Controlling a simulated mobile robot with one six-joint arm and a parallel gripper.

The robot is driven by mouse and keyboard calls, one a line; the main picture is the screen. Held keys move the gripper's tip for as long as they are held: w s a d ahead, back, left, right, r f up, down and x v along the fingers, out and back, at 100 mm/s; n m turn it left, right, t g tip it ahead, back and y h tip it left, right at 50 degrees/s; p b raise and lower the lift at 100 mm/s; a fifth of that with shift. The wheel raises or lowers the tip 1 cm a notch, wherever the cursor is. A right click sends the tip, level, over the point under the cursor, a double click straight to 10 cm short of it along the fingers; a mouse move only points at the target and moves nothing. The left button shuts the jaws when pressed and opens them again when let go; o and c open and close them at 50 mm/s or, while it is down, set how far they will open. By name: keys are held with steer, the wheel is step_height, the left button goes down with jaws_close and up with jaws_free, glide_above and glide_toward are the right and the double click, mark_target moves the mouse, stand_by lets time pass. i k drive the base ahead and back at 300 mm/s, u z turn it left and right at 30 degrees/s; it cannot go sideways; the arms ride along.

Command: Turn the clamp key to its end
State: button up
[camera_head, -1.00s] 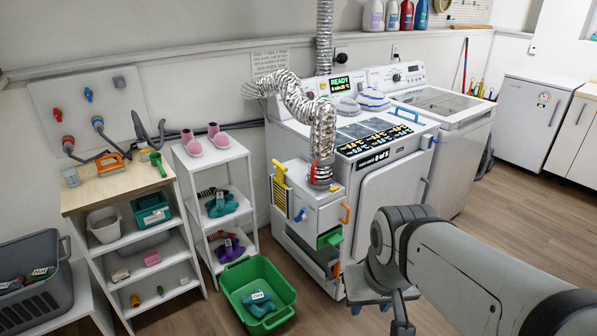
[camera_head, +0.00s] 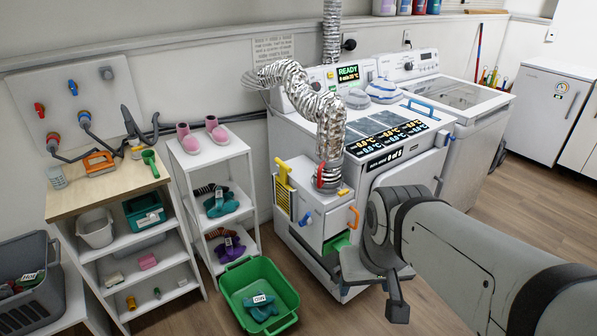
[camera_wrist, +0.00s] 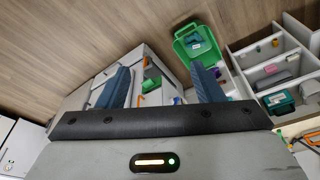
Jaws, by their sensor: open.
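The silver flexible duct (camera_head: 332,130) comes down onto a white box (camera_head: 318,205) at the front left of the white machine (camera_head: 385,155). I cannot tell for sure which part is the clamp key. A blue handle (camera_head: 306,217) and an orange handle (camera_head: 354,217) are on the box. My gripper (camera_head: 382,288) is low in front of the machine, right of the box and apart from it. In the wrist view its blue fingers (camera_wrist: 161,75) are spread, with nothing between them.
A green basket (camera_head: 292,288) stands on the floor left of the machine. A narrow white shelf (camera_head: 222,150) and a wood-topped shelf (camera_head: 75,205) stand further left. A yellow tool (camera_head: 283,172) hangs on the box's left side. Some floor is clear at the right.

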mark_target(341, 192)
steer(key=k, duration=0.55)
steer(key=z, duration=0.1)
steer(key=i, duration=1.05)
steer(key=z, duration=0.6)
